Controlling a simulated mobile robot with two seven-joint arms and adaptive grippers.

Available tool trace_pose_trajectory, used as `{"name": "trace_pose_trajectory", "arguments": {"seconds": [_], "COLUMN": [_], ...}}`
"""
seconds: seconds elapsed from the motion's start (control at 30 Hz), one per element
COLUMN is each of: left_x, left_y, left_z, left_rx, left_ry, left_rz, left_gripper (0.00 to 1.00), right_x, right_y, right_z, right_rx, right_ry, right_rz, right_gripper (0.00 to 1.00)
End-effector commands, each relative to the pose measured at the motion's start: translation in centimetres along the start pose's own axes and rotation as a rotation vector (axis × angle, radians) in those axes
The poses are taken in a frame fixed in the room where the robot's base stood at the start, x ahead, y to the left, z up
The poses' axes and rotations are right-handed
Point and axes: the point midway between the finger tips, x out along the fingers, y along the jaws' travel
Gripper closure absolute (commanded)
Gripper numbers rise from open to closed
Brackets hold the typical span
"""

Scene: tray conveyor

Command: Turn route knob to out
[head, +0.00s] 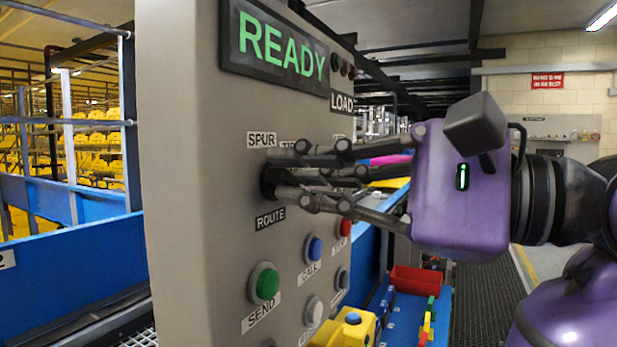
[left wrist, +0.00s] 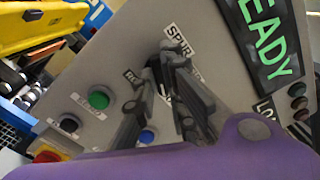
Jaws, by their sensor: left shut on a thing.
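The route knob (head: 267,181) is a dark knob on the grey control panel (head: 185,200), above the ROUTE label (head: 270,218) and below the SPUR label (head: 261,140). My left gripper (head: 274,173) reaches in from the right of the head view, and its dark fingers are shut on the knob. The fingers also show in the left wrist view (left wrist: 167,58), against the panel beside the SPUR label. The fingers hide most of the knob, so I cannot tell which way it points. Another label beside SPUR is partly hidden by the fingers. My right gripper is not in view.
The panel also carries a READY display (head: 280,45), a green SEND button (head: 264,283), a blue CALL button (head: 314,248) and a red button (head: 345,227) close below the fingers. Behind are a blue conveyor side (head: 60,245) and a red bin (head: 415,280).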

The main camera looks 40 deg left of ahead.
Motion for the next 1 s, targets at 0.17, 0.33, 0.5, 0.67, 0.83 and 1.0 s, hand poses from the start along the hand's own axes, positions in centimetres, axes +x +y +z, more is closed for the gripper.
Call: {"name": "trace_pose_trajectory", "arguments": {"seconds": [0.17, 0.33, 0.5, 0.67, 0.83, 1.0], "left_x": [-0.01, -0.01, -0.01, -0.01, -0.01, -0.01], "left_y": [-0.03, -0.01, 0.00, 0.00, 0.00, 0.00], "left_z": [0.02, 0.00, -0.01, -0.02, -0.02, -0.02], "left_rx": [0.055, 0.080, 0.085, 0.086, 0.085, 0.084], "left_ry": [0.001, 0.001, 0.000, 0.000, 0.000, 0.000], "left_rz": [0.000, 0.000, 0.000, 0.000, 0.000, 0.000], "left_gripper": [1.00, 1.00, 1.00, 1.00, 0.76, 0.70], "right_x": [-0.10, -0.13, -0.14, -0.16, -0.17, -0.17], "right_y": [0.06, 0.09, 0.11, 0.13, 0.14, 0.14], "right_z": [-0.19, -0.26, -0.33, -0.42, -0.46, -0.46], "right_rx": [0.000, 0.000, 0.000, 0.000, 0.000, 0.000], "right_ry": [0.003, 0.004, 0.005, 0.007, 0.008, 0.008], "right_rz": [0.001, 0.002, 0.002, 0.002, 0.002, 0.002], "right_gripper": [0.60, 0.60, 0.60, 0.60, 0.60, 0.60]}}
